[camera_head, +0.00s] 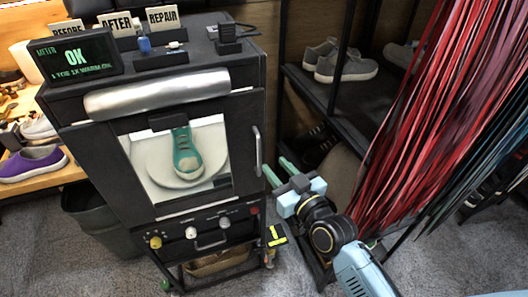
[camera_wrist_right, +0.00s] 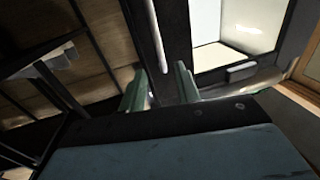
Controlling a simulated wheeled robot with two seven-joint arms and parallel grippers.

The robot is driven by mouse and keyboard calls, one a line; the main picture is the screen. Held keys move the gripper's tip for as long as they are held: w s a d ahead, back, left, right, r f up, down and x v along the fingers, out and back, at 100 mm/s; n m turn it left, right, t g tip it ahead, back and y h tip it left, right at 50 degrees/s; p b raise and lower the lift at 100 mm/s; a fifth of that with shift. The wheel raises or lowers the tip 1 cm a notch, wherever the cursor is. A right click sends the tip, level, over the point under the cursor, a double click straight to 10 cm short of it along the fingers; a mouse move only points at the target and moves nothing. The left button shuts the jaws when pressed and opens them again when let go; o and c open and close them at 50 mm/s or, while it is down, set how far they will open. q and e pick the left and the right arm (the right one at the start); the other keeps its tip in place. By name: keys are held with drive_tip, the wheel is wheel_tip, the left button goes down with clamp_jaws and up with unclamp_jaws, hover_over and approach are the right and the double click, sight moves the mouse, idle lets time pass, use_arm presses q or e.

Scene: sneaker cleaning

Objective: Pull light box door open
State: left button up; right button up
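The light box (camera_head: 100,105) is a black cabinet with a windowed front door (camera_head: 243,130), which looks shut. A teal sneaker with a beige toe (camera_head: 187,155) shows behind the window. The door's slim pale vertical handle (camera_head: 257,150) is on its right side. My right gripper (camera_head: 277,170) is open and empty, just right of and below the handle, its pale green fingers apart. In the right wrist view the handle (camera_wrist_right: 156,35) stands beyond the gap between the fingers of my right gripper (camera_wrist_right: 160,85); contact cannot be told. My left gripper is not in view.
Control knobs (camera_head: 191,232) sit below the door. A dark shoe rack (camera_head: 345,115) and hanging red laces (camera_head: 430,100) stand close to my right arm. A bin (camera_head: 100,220) and a bench with a purple shoe (camera_head: 32,165) are left. Grey floor is open in front.

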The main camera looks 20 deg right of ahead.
sight(260, 149)
drive_tip(key=x, duration=0.6)
drive_tip(key=shift+w+a, duration=0.1)
drive_tip(key=shift+w, duration=0.2)
clamp_jaws()
